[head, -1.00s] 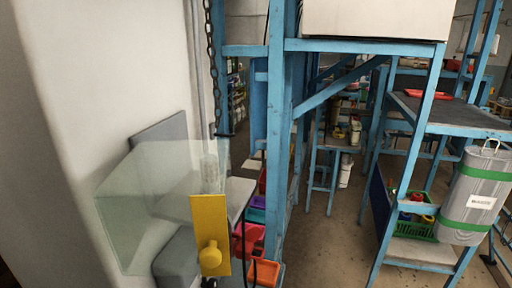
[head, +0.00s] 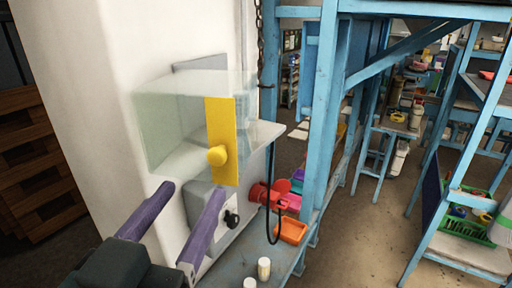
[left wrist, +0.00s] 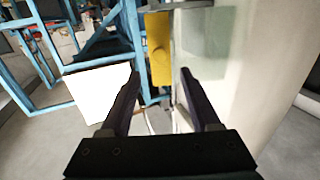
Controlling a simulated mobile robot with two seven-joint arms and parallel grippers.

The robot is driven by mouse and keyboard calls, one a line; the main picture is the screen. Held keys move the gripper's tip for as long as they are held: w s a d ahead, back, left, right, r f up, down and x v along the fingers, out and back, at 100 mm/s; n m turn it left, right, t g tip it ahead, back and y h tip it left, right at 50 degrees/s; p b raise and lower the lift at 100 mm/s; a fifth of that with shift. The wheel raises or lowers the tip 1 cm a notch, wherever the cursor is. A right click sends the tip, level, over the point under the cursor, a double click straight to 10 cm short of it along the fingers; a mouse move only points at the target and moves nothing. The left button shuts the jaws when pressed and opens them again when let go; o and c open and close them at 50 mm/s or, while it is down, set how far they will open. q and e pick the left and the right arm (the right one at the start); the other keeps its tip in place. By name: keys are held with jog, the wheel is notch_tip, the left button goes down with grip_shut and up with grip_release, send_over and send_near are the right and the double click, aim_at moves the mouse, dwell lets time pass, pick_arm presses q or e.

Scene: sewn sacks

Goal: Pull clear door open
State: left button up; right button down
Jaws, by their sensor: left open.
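The clear door (head: 180,115) is the see-through front of a box fixed to the white wall or column in the head view. A yellow strip (head: 222,120) with a round yellow knob (head: 217,155) runs down its right edge. The door looks shut, though its edges are faint. My left gripper (head: 190,205) is open and empty, below and left of the knob, apart from it. In the left wrist view its fingers (left wrist: 158,75) are spread, with the yellow strip (left wrist: 159,48) beyond them. My right gripper is not in view.
A grey box with a black knob (head: 231,219) sits under the clear box. Blue shelving posts (head: 325,110) and a chain (head: 260,40) stand to the right. Coloured bins (head: 291,230) and small white cylinders (head: 264,268) lie on the lower shelf. Open floor lies further right.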

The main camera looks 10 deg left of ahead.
aim_at(215, 157)
pick_arm(q)
jog(key=w+p, duration=0.1)
jog(key=w, duration=0.7)
jog(key=shift+w+r, duration=0.1)
jog(key=shift+w, duration=0.2)
jog(key=shift+c, duration=0.2)
grip_shut()
dwell(0.8)
